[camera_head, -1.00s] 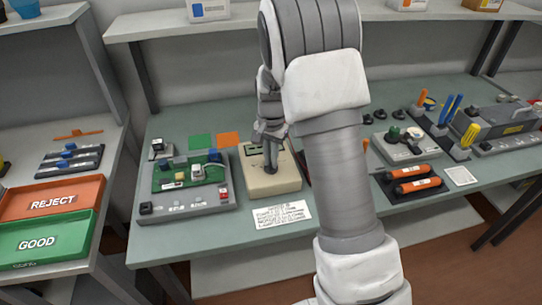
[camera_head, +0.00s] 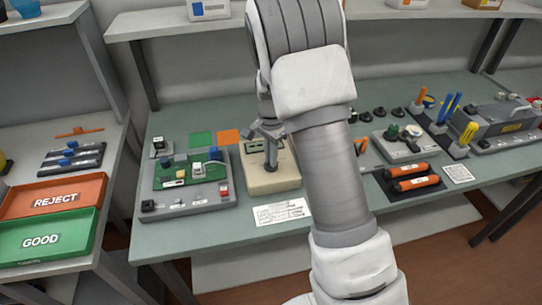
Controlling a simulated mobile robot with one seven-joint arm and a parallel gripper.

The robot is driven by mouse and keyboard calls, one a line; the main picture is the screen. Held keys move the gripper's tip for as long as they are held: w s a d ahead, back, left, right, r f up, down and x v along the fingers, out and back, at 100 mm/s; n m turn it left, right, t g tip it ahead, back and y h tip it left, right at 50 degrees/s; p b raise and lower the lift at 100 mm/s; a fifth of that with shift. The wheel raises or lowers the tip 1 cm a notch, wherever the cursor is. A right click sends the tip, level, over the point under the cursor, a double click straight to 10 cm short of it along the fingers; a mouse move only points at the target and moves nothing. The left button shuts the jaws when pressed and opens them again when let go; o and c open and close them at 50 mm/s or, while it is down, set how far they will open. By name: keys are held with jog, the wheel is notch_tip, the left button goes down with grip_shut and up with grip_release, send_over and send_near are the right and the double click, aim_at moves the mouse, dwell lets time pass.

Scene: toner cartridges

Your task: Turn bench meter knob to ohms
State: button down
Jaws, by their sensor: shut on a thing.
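The bench meter (camera_head: 286,178) is a beige box on the green-grey bench, left of my forearm. It has a small dark display near its back edge, partly hidden by my gripper. My gripper (camera_head: 271,160) points down over the meter and is shut on the dark knob on its top face. The knob is mostly covered by the fingers, so its pointer and the setting it faces cannot be read. A white printed card (camera_head: 280,212) lies on the bench in front of the meter; its text is too small to read.
A grey test fixture with a green circuit board (camera_head: 165,178) stands close to the meter's left. Orange cartridges (camera_head: 412,177) and tools lie right of my arm. Red REJECT (camera_head: 55,200) and green GOOD (camera_head: 45,238) trays sit on the left table. A shelf spans above.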

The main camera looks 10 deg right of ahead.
jog(key=c, duration=0.9)
grip_release()
notch_tip(320, 180, up, 18)
jog(key=shift+f+p, duration=0.25)
jog(key=shift+p, duration=0.45)
